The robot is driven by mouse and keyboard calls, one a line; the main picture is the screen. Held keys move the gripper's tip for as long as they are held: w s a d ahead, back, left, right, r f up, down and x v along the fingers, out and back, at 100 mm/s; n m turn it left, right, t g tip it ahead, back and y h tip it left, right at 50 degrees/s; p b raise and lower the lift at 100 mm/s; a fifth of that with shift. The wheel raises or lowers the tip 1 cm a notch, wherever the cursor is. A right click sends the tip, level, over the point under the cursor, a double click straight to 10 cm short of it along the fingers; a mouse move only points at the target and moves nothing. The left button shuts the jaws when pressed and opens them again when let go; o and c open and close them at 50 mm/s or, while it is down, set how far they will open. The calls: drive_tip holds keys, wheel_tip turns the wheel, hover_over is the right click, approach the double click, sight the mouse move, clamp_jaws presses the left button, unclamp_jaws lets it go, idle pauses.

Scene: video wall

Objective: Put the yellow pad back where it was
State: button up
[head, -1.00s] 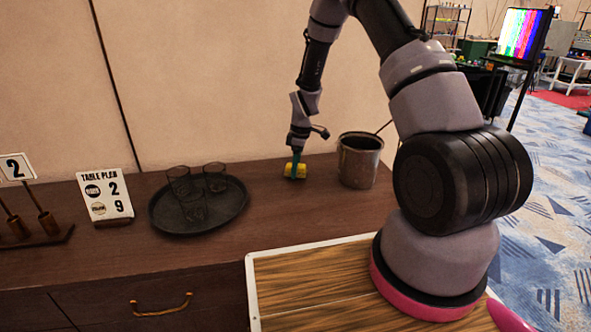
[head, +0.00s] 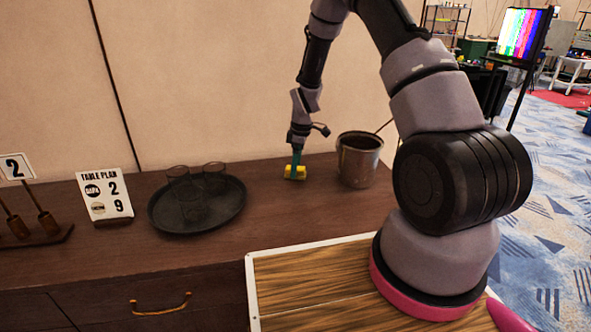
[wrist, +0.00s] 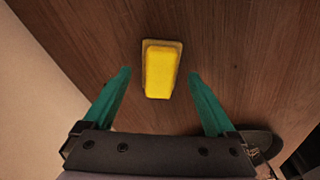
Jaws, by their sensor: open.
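The yellow pad (head: 295,173) lies on the dark wooden cabinet top, left of the metal bucket. In the wrist view the yellow pad (wrist: 161,70) is a rounded block on a thin, duller base, lying on the wood. My gripper (head: 296,163) is directly at the pad, pointing down. In the wrist view my gripper (wrist: 160,75) has its two teal fingers spread wide, one to each side of the pad, with gaps between them and it. Nothing is held.
A metal bucket (head: 359,160) with a thin stick stands close on the right. A dark round tray (head: 170,222) with several clear glasses is to the left. A table plan sign (head: 105,196) and a number stand (head: 40,226) are farther left. The wall is behind.

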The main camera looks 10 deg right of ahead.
wheel_tip(320, 180, up, 11)
drive_tip(key=d, duration=0.1)
wheel_tip(320, 180, up, 10)
drive_tip(key=m+t, duration=0.1)
drive_tip(key=m, duration=0.2)
hover_over(300, 168)
drive_tip(key=s+d, duration=0.1)
drive_tip(key=s, duration=0.2)
drive_tip(key=s+d+r+m+t, duration=0.2)
drive_tip(key=s+r+m, duration=0.4)
drive_tip(key=r, duration=0.5)
drive_tip(key=s+r+m+t, duration=0.1)
drive_tip(key=s+r+m, duration=0.2)
drive_tip(key=s, duration=0.3)
drive_tip(key=s+d+r+m+t, duration=0.1)
drive_tip(key=s+r+m, duration=0.1)
drive_tip(key=s, duration=0.5)
drive_tip(key=s+r+m+t, duration=0.1)
drive_tip(key=s+r+m, duration=0.2)
drive_tip(key=s, duration=0.4)
drive_tip(key=shift+s+d+r+m+t+y, duration=0.2)
drive_tip(key=shift+r+m+t+y, duration=0.15)
drive_tip(key=shift+r, duration=0.55)
